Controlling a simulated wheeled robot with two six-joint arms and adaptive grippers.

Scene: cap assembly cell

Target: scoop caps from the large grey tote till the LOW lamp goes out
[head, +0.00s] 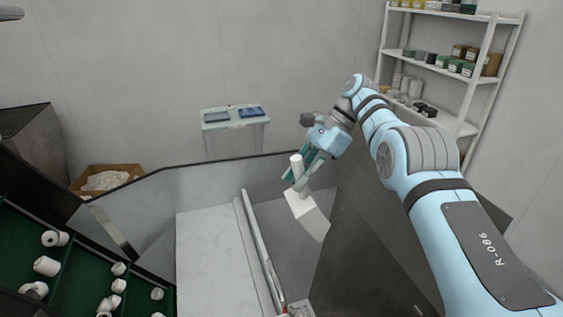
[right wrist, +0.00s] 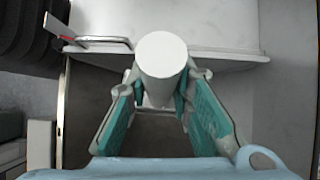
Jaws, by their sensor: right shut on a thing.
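My right gripper (head: 303,174) is shut on the handle of a white scoop (head: 308,214), whose flat white part hangs down below the fingers. In the right wrist view the round end of the scoop's handle (right wrist: 162,55) stands between the teal finger pads of the gripper (right wrist: 162,105). White caps (head: 47,266) lie in green-floored compartments at the lower left, away from the scoop. I cannot make out for sure the large grey tote or the LOW lamp. My left gripper is out of view.
A pale worktop (head: 205,250) with a clear panel and a metal rail lies left of the scoop. A dark sloped surface (head: 365,245) is below my right arm. A cardboard box (head: 105,180), a small table (head: 235,124) and a shelf rack (head: 450,70) stand farther back.

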